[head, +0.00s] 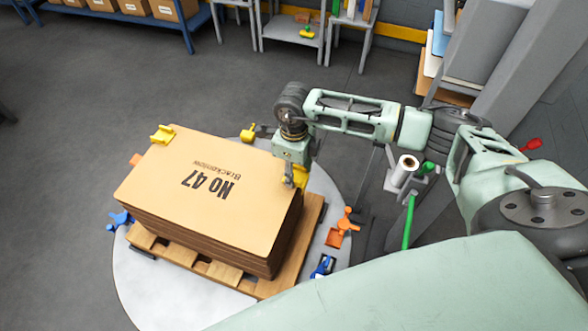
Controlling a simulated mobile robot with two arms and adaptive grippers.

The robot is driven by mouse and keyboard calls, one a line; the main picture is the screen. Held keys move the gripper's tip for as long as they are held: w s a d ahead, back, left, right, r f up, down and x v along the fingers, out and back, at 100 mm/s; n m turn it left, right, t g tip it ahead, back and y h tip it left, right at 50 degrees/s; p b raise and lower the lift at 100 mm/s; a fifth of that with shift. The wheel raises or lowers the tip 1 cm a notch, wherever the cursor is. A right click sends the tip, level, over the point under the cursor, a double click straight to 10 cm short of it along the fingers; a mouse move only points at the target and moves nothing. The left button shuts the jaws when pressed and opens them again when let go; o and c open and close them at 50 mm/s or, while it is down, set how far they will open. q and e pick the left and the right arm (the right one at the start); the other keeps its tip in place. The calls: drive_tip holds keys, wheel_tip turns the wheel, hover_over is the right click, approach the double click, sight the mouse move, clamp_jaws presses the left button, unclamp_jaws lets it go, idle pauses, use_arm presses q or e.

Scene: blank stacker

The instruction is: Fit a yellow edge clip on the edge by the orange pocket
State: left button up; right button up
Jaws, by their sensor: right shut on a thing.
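A stack of brown cardboard blanks (215,188) marked "No 47" lies on a wooden pallet. My right gripper (294,177) points down at the stack's right corner and is shut on a yellow edge clip (301,172), partly hidden by the gripper. The clip is at the stack's edge; I cannot tell whether it touches. Another yellow edge clip (162,134) sits on the far left corner. A yellow piece (248,133) stands beyond the far edge. An orange pocket (334,238) lies right of the stack, below an orange clamp-like piece (347,220). My left gripper is out of view.
The pallet (312,210) stands on a round grey plate (140,285). Blue pieces are at its left (120,220) and front right (322,267). A white roll (404,170) and green post (408,222) stand right. Floor at left is clear.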

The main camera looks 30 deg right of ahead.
drive_tip(key=shift+f, duration=0.15)
drive_tip(key=o, duration=1.1)
wheel_tip(320, 180, up, 12)
